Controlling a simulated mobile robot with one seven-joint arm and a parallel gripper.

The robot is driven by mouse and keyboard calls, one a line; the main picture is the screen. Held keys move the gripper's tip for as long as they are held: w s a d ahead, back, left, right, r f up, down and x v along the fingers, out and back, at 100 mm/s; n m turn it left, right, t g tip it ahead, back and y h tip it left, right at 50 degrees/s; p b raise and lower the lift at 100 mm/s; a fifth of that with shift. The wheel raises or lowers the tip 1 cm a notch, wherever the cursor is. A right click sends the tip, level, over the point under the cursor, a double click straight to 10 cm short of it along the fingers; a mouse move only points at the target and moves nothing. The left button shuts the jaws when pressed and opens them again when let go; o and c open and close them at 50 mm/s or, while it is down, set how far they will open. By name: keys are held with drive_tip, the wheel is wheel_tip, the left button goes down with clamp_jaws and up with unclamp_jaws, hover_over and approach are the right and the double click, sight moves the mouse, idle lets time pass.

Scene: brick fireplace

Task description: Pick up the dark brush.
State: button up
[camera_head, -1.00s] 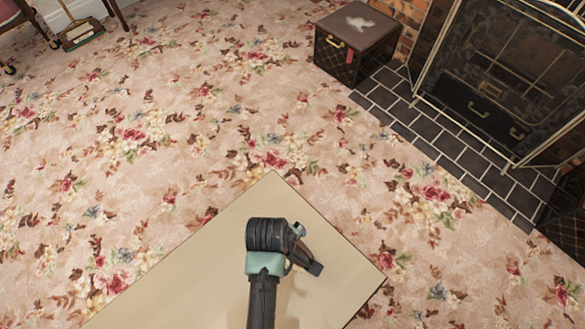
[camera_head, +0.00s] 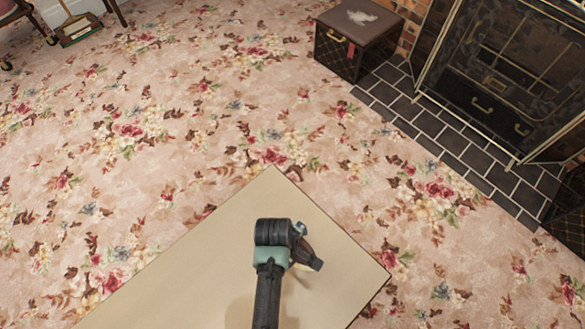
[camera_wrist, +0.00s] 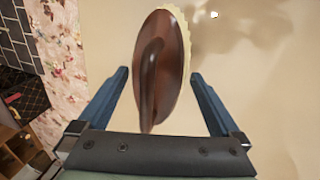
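The dark brush (camera_wrist: 172,60) is in the wrist view, a glossy brown oval with a raised handle and a pale bristle edge. It appears between the two blue fingers of my gripper (camera_wrist: 160,73), with a narrow gap on each side. My gripper is open. The wrist view does not make clear how far the brush is below the fingertips. In the head view my gripper (camera_head: 314,262) is over the beige tabletop (camera_head: 215,245), and my arm hides most of the brush; a brown edge shows beside the gripper.
A dark box (camera_head: 352,45) with a pale patch on top stands by the fireplace screen (camera_head: 490,80). Dark hearth tiles (camera_head: 440,135) edge the floral carpet (camera_head: 190,110). A dustpan-like item (camera_head: 80,32) is at the far left. The tabletop around the brush looks clear.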

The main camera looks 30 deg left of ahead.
drive_tip(key=c, duration=1.2)
drive_tip(key=shift+r, duration=0.1)
wheel_tip(320, 180, up, 10)
drive_tip(key=p, duration=0.3)
clamp_jaws()
